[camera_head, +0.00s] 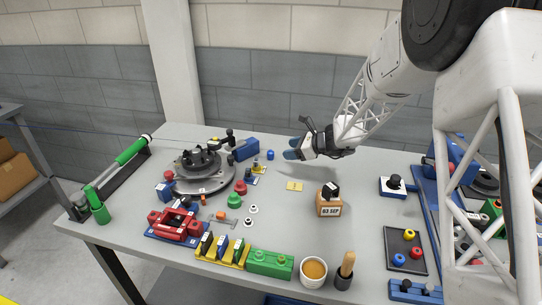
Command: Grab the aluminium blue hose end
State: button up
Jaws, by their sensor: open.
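No part can be told for sure as the aluminium blue hose end at this size. A small blue cylindrical piece (270,154) stands on the table just left of my gripper. My gripper (294,149) is open, with blue-grey fingertips pointing left, above the back middle of the table. It appears empty and apart from the blue piece. A larger blue block (245,150) lies further left, beside the round grey fixture (203,172). Another blue part (165,191) sits at the fixture's left front.
A red clamp-like part (178,225), a yellow rack (222,252), a green block (270,263) and a white cup (313,271) line the front. A wooden box (329,205) stands right of centre, a dark tray (404,249) further right. The table between gripper and box is mostly clear.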

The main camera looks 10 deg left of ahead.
aim_at(271, 151)
jog(key=w+a+f+m, duration=0.1)
jog(key=f, duration=0.1)
jog(key=w+a+f+m, duration=0.1)
jog(key=w+f, duration=0.1)
jog(key=shift+w+a+t+y, duration=0.2)
jog(key=shift+w+t+y, duration=0.1)
jog(key=shift+a, duration=0.1)
jog(key=shift+x, duration=1.15)
jog(key=shift+w+x, duration=0.15)
jog(key=shift+x, duration=1.15)
jog(key=shift+w+x, duration=0.2)
jog(key=shift+x, duration=1.1)
jog(key=c, duration=1)
jog(key=shift+r, duration=0.1)
